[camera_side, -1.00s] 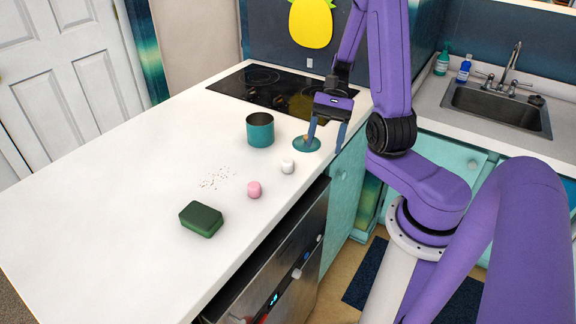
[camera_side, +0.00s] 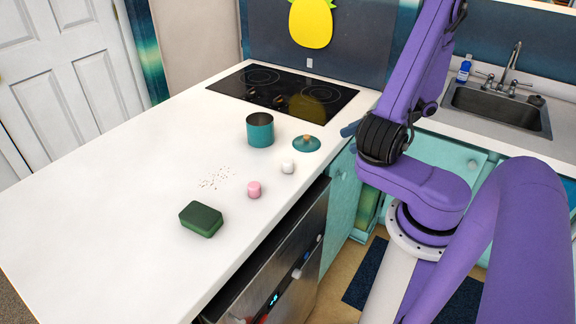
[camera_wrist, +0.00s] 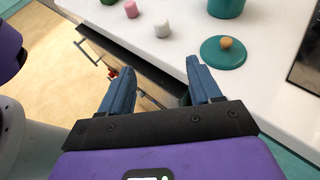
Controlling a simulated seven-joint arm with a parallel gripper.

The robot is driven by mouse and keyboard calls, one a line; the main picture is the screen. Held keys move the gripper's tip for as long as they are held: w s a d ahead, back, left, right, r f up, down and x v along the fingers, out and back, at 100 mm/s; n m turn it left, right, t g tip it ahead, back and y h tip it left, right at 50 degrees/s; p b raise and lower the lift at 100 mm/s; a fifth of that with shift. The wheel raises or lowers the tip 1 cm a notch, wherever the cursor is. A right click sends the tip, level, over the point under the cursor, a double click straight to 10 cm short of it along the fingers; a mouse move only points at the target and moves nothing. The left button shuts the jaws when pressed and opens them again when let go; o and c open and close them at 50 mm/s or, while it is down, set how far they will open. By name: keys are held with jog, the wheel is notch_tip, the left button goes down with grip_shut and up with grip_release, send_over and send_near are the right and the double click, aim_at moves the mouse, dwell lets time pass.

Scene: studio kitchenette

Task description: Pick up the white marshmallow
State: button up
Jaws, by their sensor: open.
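The white marshmallow (camera_side: 287,167) stands on the white counter near its right edge, between the pink marshmallow and the teal lid. It also shows in the wrist view (camera_wrist: 162,30), beyond my fingertips. My gripper (camera_wrist: 158,80) is open and empty, with its two blue fingers apart over the counter's edge and the cabinet front. In the side view most of my gripper is hidden behind my arm; only a blue fingertip (camera_side: 350,130) shows right of the lid.
The pink marshmallow (camera_side: 254,190), green sponge (camera_side: 201,219) and some crumbs (camera_side: 216,178) lie nearby. The teal pot (camera_side: 260,131) and teal lid (camera_side: 306,144) stand behind. The stove (camera_side: 282,91) is farther back. A drawer or appliance below the counter (camera_side: 285,255) stands open.

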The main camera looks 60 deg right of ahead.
send_near(293, 162)
jog(key=w+a+f, duration=0.2)
jog(key=w+f, duration=0.1)
jog(key=shift+a+f, duration=0.1)
jog(key=shift+a, duration=0.05)
jog(key=shift+r+x, duration=0.2)
jog(key=shift+x, duration=1.15)
jog(key=shift+r+x, duration=0.2)
jog(key=shift+x, duration=1.1)
jog(key=shift+w, duration=0.15)
jog(key=c, duration=1.1)
